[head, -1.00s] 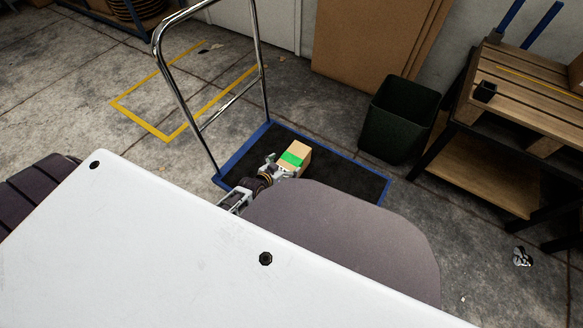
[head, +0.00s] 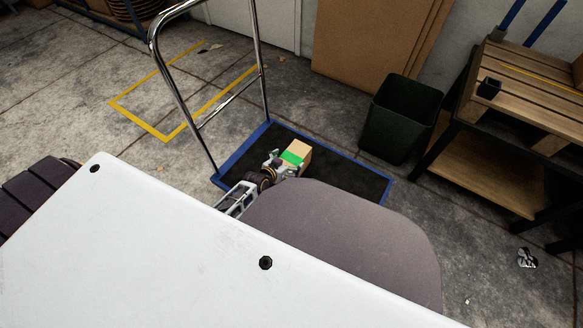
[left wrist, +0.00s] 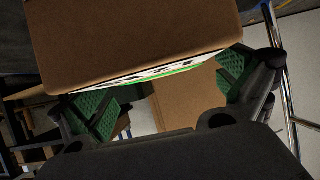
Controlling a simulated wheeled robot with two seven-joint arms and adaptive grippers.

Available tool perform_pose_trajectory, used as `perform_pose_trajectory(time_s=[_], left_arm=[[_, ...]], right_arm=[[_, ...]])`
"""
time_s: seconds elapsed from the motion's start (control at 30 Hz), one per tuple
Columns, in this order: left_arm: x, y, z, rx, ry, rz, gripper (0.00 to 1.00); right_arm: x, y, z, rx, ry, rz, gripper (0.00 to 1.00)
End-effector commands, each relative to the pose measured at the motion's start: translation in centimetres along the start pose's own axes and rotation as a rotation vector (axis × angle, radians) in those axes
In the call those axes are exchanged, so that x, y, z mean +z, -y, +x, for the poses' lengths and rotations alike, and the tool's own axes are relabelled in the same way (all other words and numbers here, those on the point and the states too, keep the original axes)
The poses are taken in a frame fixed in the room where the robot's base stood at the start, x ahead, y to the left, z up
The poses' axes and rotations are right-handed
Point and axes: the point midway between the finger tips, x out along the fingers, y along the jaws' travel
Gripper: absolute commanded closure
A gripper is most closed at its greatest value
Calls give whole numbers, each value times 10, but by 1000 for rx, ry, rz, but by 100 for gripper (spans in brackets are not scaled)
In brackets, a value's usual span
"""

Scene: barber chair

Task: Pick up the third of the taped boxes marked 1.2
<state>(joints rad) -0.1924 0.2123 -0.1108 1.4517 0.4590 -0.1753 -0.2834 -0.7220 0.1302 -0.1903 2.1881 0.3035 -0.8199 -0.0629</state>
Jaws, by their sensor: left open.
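A small cardboard box (head: 299,153) with a green band on its upper side rests on the black deck of a blue-edged trolley (head: 345,186). My left gripper (head: 284,163) is open at the box's near left side. In the left wrist view the box (left wrist: 140,40) fills the upper middle, in front of the open fingers (left wrist: 168,98) with green pads. A white label with black marks and a green edge shows at a steep slant; its marking cannot be read. Whether the pads touch the box is unclear. No other taped box shows. My right gripper is not in view.
The trolley's chrome handle (head: 265,60) rises at the deck's left end. A dark green bin (head: 400,120) stands beyond the deck, near a wooden workbench (head: 500,170). Large cardboard sheets (head: 375,45) lean at the back.

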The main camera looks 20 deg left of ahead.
Motion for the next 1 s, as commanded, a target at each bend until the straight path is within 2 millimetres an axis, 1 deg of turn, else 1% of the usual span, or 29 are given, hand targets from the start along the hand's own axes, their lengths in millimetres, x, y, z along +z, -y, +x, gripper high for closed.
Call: perform_pose_trajectory(time_s=[0.03, 0.1, 0.27, 0.8, 1.0], left_arm=[[1, 0, 5, 0, -2, -1, 0], [0, 0, 10, 0, -2, 0, 0], [0, 0, 17, 0, 0, 0, 0], [0, 0, 18, 0, 0, 0, 0], [0, 0, 18, 0, 0, 0, 26]], right_arm=[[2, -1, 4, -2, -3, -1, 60], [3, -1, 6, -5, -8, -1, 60], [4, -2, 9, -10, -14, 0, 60], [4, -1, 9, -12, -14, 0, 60], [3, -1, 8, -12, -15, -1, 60]])
